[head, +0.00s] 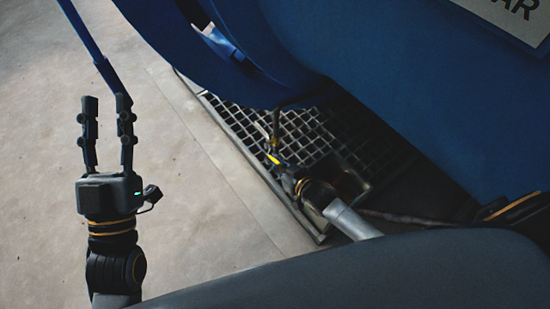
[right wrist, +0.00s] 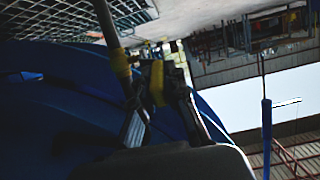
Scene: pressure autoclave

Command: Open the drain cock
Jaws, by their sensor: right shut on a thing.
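The drain cock hangs under the blue vessel on a thin brass pipe (head: 276,122). Its yellow lever (head: 273,158) shows at the tips of my right gripper (head: 279,165), above the floor grating. The right fingers are shut on the yellow lever. In the right wrist view the pipe (right wrist: 107,22) comes down from the top, and a yellow piece (right wrist: 157,82) sits at the dark fingers. The lever's exact angle is hard to make out. My left gripper (head: 106,100) points up at the far left, open and empty, well away from the cock.
The large blue vessel (head: 420,90) fills the upper right, close above my right gripper. A metal floor grating (head: 240,122) lies under the cock. The concrete floor (head: 200,200) at the left is clear.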

